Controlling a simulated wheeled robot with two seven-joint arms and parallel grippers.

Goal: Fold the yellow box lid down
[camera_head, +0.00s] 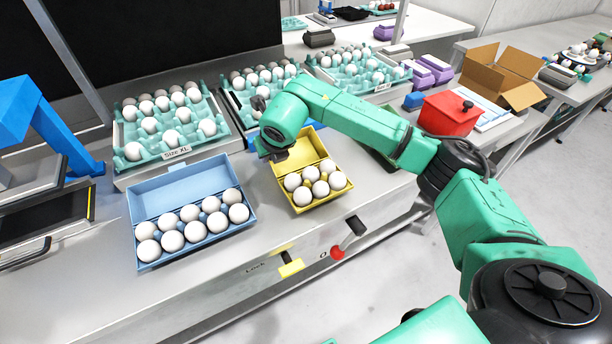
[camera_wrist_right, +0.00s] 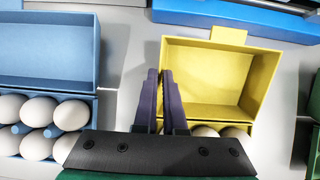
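The yellow egg box (camera_head: 309,205) stands open on the table with several white eggs in its base. Its lid (camera_head: 309,150) is raised at the back; the hollow inside of the lid (camera_wrist_right: 205,75) fills the middle of the right wrist view, with a small tab at its far edge. My right gripper (camera_head: 270,153) is at the lid's left side. In the right wrist view its dark fingers (camera_wrist_right: 161,78) are close together with nothing between them, overlapping the lid's left edge; I cannot tell whether they touch it. My left gripper is out of view.
An open blue egg box (camera_head: 180,188) with several eggs stands to the left, leaving a narrow gap. Teal egg trays (camera_head: 135,165) stand behind. A red container (camera_head: 446,116) and an open cardboard box (camera_head: 497,78) are to the right.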

